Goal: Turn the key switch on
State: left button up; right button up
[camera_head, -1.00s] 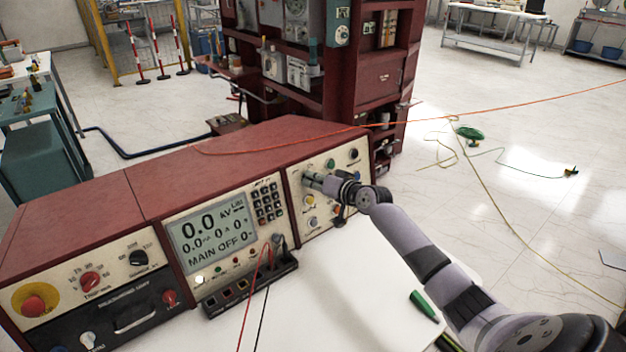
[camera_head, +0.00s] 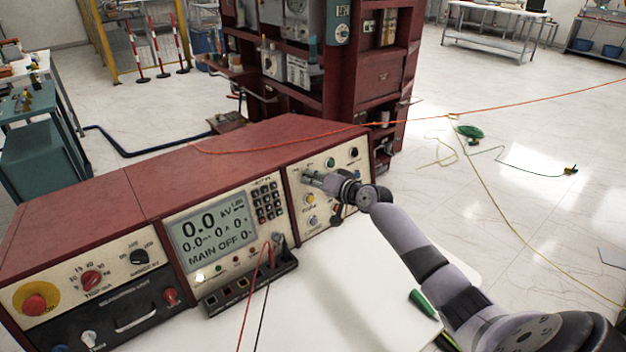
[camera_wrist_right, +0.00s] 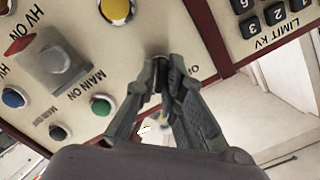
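The key switch is hidden behind my right fingertips in both views, so its angle cannot be seen. My right gripper (camera_head: 308,177) is at the upper left of the control panel (camera_head: 296,210), on the right of the red console. In the right wrist view the fingers of my right gripper (camera_wrist_right: 159,68) come together in a narrow V, tips at the cream panel face beside a partly covered label starting with "O". They look closed around the small key part there. The console display (camera_head: 212,235) reads "MAIN OFF". My left gripper is not in view.
A keypad (camera_head: 267,201) is left of the panel. Red and black leads hang in front of the console.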

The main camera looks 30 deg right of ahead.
jog(key=o, duration=0.3)
jog(key=v, duration=1.2)
dwell(0.5)
